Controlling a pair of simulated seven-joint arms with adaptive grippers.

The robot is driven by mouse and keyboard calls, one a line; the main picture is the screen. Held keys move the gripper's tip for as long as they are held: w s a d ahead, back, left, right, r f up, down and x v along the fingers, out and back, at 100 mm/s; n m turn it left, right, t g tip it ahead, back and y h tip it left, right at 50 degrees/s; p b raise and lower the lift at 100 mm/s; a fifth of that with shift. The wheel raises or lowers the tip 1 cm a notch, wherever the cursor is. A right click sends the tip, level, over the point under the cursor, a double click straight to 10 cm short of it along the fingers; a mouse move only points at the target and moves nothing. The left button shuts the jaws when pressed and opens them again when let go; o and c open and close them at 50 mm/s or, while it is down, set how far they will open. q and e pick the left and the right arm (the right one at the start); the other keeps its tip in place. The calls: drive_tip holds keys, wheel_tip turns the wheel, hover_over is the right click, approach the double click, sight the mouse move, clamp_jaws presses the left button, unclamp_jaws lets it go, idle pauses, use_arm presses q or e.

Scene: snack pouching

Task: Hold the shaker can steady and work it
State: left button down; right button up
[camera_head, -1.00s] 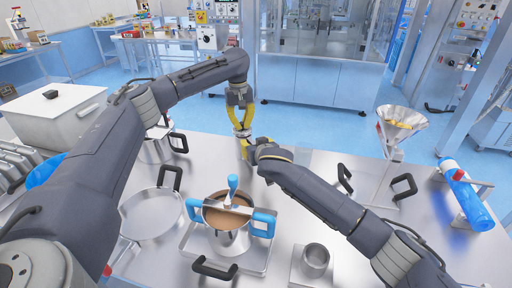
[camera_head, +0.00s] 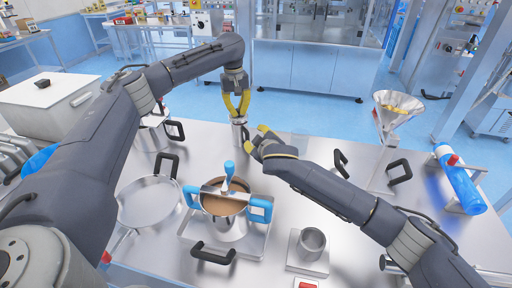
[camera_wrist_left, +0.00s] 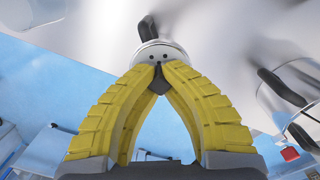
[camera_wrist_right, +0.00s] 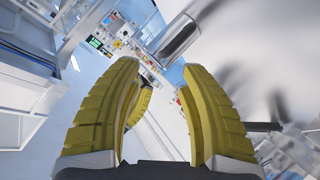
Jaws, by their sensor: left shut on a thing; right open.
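The shaker can (camera_head: 240,130) is a small silver metal cylinder near the far edge of the steel table. My left gripper (camera_head: 238,112) points down and is shut on its top. The left wrist view shows the can's pale holed lid (camera_wrist_left: 160,50) at the fingertips of that gripper (camera_wrist_left: 160,70). My right gripper (camera_head: 257,140) is open and empty, just right of and nearer than the can. In the right wrist view the can (camera_wrist_right: 178,40) stands beyond the open fingers (camera_wrist_right: 160,70), apart from them. I cannot tell whether the can touches the table.
A pot of brown contents (camera_head: 224,206) with blue handles sits on a tray in front. A round pan (camera_head: 150,204) is left of it, a small metal cup (camera_head: 311,242) right.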

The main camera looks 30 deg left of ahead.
sight(248, 139)
drive_tip(key=n, duration=0.9)
drive_tip(key=s+f+n, duration=0.1)
drive_tip(key=n, duration=0.8)
drive_tip(key=f+n, duration=0.1)
drive_tip(key=n, duration=0.8)
drive_tip(key=shift+s+d+f+n, duration=0.1)
drive_tip(key=shift+s+f+n, duration=0.15)
drive_tip(key=shift+s+n, duration=0.05)
drive_tip(key=shift+x, duration=5.85)
drive_tip(key=shift+o, duration=0.3)
drive_tip(key=shift+s+a, duration=0.1)
drive_tip(key=shift+a, duration=0.1)
clamp_jaws()
